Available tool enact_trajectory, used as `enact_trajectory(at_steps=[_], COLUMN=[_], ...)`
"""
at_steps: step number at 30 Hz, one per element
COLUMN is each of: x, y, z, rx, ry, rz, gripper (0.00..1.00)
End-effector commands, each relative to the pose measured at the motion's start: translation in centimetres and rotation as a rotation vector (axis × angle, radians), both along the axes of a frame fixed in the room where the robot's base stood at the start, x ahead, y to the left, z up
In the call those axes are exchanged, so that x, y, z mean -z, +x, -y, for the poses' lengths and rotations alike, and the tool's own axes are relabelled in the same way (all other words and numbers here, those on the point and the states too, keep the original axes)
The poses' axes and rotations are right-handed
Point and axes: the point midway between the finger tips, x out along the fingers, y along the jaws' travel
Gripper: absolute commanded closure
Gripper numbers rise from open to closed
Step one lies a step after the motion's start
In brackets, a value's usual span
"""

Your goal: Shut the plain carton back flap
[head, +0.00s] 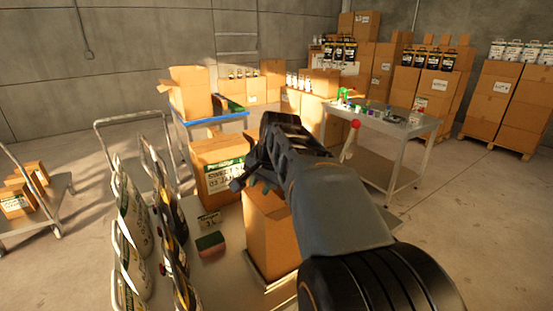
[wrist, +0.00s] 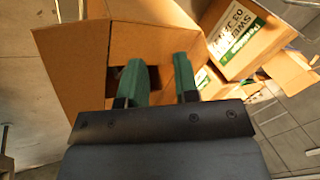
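The plain carton (head: 268,238) stands on a grey surface in front of me, below my gripper (head: 260,186). In the wrist view the plain carton (wrist: 85,65) is open at the top, with a flap (wrist: 150,14) standing out at its upper edge. My gripper (wrist: 160,72) has two green fingers spread apart over the carton's opening, with nothing seen between them. I cannot tell whether a finger touches the carton. In the head view my arm hides much of the carton's top and its flaps.
A labelled carton (head: 215,168) stands just behind the plain one; it also shows in the wrist view (wrist: 240,38). A green and red block (head: 210,242) lies to the left, beside several upright bags (head: 132,225). A metal table (head: 385,122) stands behind on the right.

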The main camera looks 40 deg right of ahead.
Motion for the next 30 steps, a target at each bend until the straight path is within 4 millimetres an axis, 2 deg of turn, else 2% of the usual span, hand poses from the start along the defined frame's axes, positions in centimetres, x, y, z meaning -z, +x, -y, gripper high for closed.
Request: enact_trajectory(at_steps=[1,6,9,13,17,30], x=[-1.3,-5.1,-6.4,-7.0,-6.0,1.0], y=[0.7,1.6,1.7,1.9,2.6,6.7], z=[2.1,7.2,9.1,10.3,10.6,10.8], rx=[0.094,0.345,0.433,0.491,0.505,0.504], ry=[0.033,0.138,0.176,0.204,0.211,0.210], rz=[0.018,0.075,0.095,0.110,0.113,0.112], gripper=[0.71,0.71,0.71,0.71,0.71,0.71])
